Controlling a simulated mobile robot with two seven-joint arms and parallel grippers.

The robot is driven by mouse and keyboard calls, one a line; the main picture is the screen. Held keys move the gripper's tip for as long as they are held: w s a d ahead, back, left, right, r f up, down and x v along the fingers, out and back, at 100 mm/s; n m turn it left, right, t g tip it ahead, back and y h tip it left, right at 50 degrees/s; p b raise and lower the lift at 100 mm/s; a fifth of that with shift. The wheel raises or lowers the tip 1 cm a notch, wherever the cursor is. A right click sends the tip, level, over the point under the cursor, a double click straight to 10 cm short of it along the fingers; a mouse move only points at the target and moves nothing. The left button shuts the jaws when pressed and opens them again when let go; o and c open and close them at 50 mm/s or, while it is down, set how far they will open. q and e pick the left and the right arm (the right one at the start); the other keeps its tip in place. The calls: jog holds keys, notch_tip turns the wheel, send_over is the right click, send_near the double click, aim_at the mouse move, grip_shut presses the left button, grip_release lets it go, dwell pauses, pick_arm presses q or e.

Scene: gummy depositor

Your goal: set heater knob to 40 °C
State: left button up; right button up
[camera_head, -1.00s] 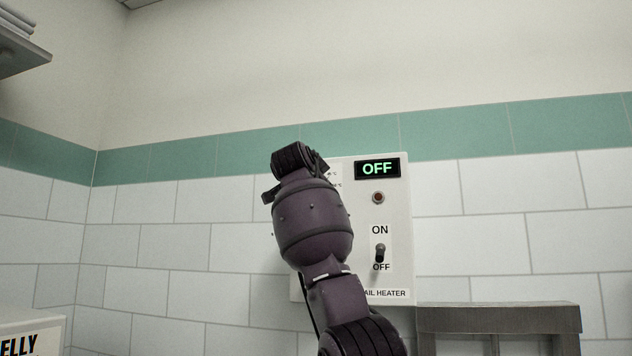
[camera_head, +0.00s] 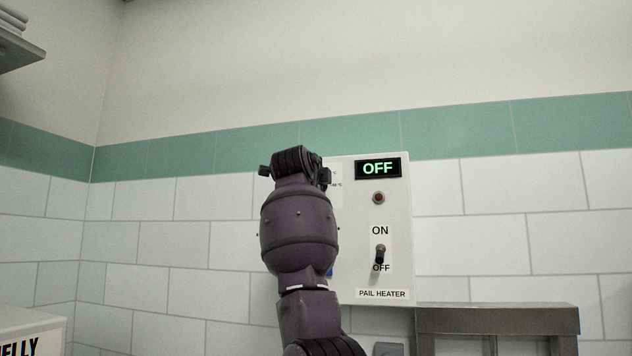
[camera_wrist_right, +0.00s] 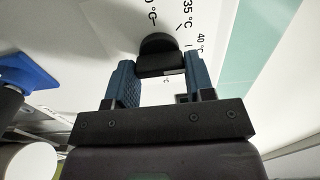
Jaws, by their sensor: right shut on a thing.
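The heater panel (camera_head: 345,225) is a white box on the tiled wall, labelled PAIL HEATER. Its display (camera_head: 378,168) reads OFF in green, and its toggle switch (camera_head: 380,254) sits between ON and OFF labels. The black heater knob (camera_wrist_right: 158,54) shows in the right wrist view, with 35 °C and 40 °C marks beside it. My right gripper (camera_wrist_right: 160,72) is shut on the knob, a blue finger on each side. I cannot tell which mark the knob points to. In the head view my right arm hides the knob and the gripper's fingers. My left gripper is not in view.
A red indicator lamp (camera_head: 378,198) sits under the display. A grey stand (camera_head: 497,320) is right of the panel. A white box lettered ELLY (camera_head: 30,335) is at lower left, under a shelf (camera_head: 20,53). A blue part (camera_wrist_right: 25,72) lies left of my gripper in the wrist view.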

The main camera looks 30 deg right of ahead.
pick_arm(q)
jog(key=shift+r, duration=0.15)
pick_arm(e)
jog(key=shift+f, duration=0.1)
jog(key=o, duration=0.9)
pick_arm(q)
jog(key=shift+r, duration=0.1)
pick_arm(e)
jog(key=shift+s+a, duration=0.1)
pick_arm(q)
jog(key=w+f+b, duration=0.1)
jog(key=b, duration=0.2)
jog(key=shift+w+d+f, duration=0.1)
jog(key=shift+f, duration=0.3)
pick_arm(e)
jog(key=v, duration=1)
jog(key=shift+s+a, duration=0.2)
jog(key=shift+s, duration=0.05)
